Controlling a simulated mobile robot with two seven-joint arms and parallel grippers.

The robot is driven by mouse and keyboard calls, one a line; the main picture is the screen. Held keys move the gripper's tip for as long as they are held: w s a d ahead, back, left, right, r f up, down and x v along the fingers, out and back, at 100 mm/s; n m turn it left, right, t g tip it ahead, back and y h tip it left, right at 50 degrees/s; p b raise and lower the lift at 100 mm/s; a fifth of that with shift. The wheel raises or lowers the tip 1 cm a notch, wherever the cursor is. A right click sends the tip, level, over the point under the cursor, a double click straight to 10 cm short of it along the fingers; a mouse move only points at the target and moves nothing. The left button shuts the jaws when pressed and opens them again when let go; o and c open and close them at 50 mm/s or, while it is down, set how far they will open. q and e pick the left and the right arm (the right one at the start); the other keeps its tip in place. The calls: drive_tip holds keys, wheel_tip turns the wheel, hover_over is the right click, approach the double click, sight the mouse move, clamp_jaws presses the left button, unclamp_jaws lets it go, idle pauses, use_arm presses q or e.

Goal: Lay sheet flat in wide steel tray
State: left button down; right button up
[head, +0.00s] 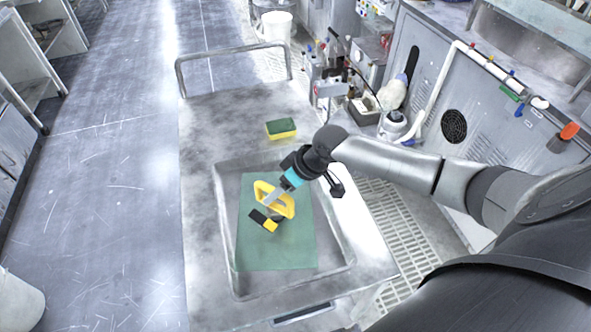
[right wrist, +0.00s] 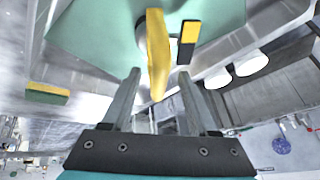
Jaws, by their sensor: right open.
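The green sheet (head: 275,250) lies inside the wide steel tray (head: 229,200) and looks flat. It covers much of the tray floor, with bare steel along the right side. A yellow handle-like piece (head: 288,207) is over the sheet, and a small black and yellow block (head: 263,220) is beside it. My right gripper (head: 276,196) is over the yellow piece. In the right wrist view my right gripper (right wrist: 159,75) is open, with the yellow piece (right wrist: 157,50) showing between its fingers. I cannot tell whether they touch. My left gripper is not in view.
A yellow and green sponge (head: 281,128) lies on the steel top behind the tray. Bottles and tools (head: 330,70) stand at the back right. A floor grating (head: 400,225) is right of the cart. The cart's left top is clear.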

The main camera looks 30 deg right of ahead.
drive_tip(key=p+v, duration=0.1)
drive_tip(key=v, duration=1.2)
drive_tip(key=shift+r, duration=0.4)
drive_tip(key=shift+s, duration=0.15)
